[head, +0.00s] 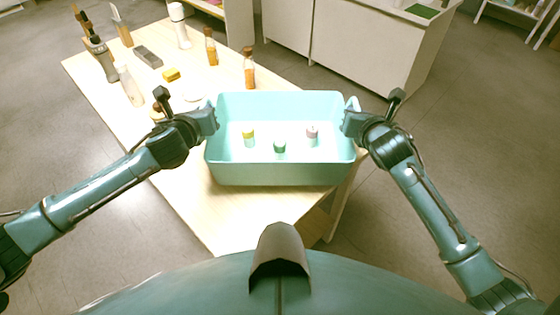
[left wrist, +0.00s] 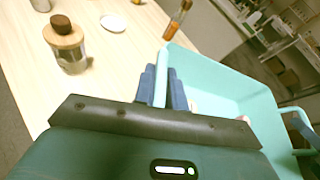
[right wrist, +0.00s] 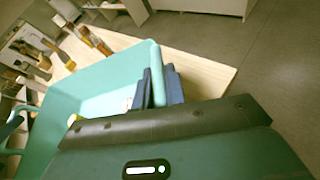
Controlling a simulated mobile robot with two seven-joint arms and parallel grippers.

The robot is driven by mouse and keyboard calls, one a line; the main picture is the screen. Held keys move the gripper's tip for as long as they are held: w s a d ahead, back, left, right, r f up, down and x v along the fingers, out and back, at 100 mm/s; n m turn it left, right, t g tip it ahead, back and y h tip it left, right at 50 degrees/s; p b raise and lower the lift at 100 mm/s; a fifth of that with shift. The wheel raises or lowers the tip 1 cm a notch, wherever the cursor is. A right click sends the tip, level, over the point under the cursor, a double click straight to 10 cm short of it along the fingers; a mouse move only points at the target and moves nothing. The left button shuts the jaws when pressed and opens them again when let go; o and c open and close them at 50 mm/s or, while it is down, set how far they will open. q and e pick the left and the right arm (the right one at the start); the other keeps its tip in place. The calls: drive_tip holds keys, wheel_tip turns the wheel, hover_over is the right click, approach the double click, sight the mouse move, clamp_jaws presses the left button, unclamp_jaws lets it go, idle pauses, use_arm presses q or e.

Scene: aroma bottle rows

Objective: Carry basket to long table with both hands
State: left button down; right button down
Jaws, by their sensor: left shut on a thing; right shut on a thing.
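A light teal basket (head: 280,172) is in the middle of the head view, over the near end of a wooden long table (head: 190,190). I cannot tell if its base touches the table. Inside stand three small bottles: one with a yellow cap (head: 248,136), one with a green cap (head: 280,147) and one with a pinkish cap (head: 312,134). My left gripper (head: 210,118) is shut on the basket's left wall; its fingers straddle the rim in the left wrist view (left wrist: 163,88). My right gripper (head: 350,117) is shut on the right wall, also seen in the right wrist view (right wrist: 157,88).
On the table beyond the basket stand amber bottles (head: 249,70), a white bottle (head: 130,86), a tall white-topped container (head: 180,28), a dark flat item (head: 147,56) and a yellow block (head: 171,75). A white counter (head: 370,50) stands behind.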

use_arm(q)
drive_tip(key=shift+a+f, duration=0.1)
drive_tip(key=shift+f, duration=0.05)
use_arm(e)
drive_tip(key=shift+d+f, duration=0.1)
drive_tip(key=shift+f, duration=0.05)
